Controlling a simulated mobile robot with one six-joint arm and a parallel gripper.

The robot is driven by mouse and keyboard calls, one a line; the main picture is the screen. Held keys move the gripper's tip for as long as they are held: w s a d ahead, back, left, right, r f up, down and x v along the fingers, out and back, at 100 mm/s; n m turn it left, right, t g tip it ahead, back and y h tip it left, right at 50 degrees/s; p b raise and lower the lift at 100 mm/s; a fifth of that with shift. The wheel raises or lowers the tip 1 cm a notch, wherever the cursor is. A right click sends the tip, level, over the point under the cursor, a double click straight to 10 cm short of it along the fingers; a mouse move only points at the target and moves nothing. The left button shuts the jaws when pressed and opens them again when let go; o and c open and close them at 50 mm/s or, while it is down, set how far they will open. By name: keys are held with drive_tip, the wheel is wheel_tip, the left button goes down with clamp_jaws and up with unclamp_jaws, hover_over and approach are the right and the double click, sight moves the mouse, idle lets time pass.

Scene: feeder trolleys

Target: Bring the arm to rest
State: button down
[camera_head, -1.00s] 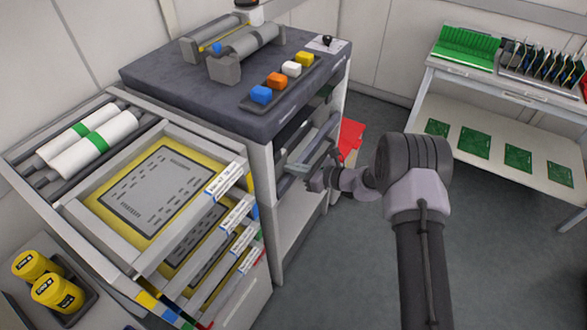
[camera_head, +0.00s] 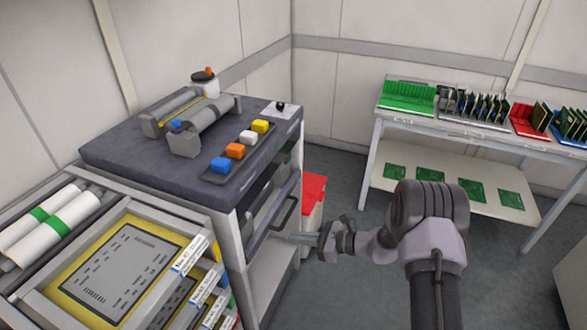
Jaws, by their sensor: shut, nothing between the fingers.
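My gripper (camera_head: 300,238) is at the end of my dark grey and light grey arm, right of the middle of the picture. It points left toward the front of the dark-topped cabinet (camera_head: 105,157), close to its drawer handle (camera_head: 284,213). It is shut with nothing in it. Whether its tips touch the cabinet front cannot be told. My arm is bent, with a big dark joint in front of the floor and the white table's lower shelf.
A rack with yellow-edged framed panels (camera_head: 78,262) stands at the lower left. A white table (camera_head: 372,150) with green, red and blue board holders is at the back right. Grey floor (camera_head: 520,268) is clear at the right.

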drive_tip(key=s+r+n+g+h, duration=0.2)
drive_tip(key=s+r+n, duration=0.4)
drive_tip(key=r, duration=0.5)
drive_tip(key=s+r+n+g+h, duration=0.15)
drive_tip(key=s+r+n, duration=0.25)
drive_tip(key=s+r, duration=0.55)
drive_tip(key=s+d+r+n+t+h, duration=0.2)
drive_tip(key=s+d+r+n+h, duration=0.1)
drive_tip(key=s, duration=0.5)
drive_tip(key=s+d+r+n+t+h, duration=0.2)
drive_tip(key=s+d+r+n+h, duration=0.2)
drive_tip(key=s+d, duration=0.4)
drive_tip(key=shift+s+d+r+t+h, duration=0.15)
drive_tip(key=shift+s+t+h, duration=0.25)
drive_tip(key=shift+h, duration=0.15)
